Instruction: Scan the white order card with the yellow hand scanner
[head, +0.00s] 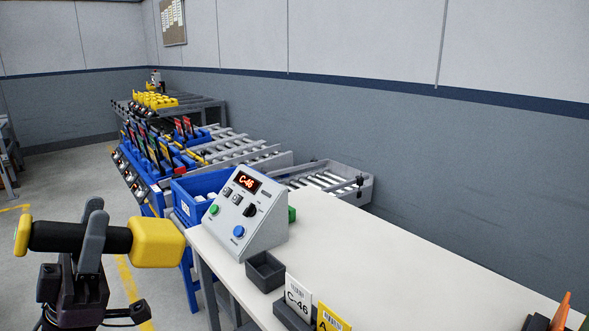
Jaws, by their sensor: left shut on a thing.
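My left gripper (93,235) is shut on the black handle of the yellow hand scanner (157,243). It holds the scanner sideways at the lower left, beside the white table's left edge, with the large yellow head to the right. The white order card (298,296), marked C-46 with a barcode, stands in a dark holder (287,317) at the table's front. The scanner is well left of the card and apart from it. My right gripper is not in view.
A grey control box (253,222) showing C-46 stands on the white table (395,270), behind a small dark tray (265,272). A yellow card (331,318) stands right of the white one. An orange item (560,312) is at lower right. The table's middle is clear.

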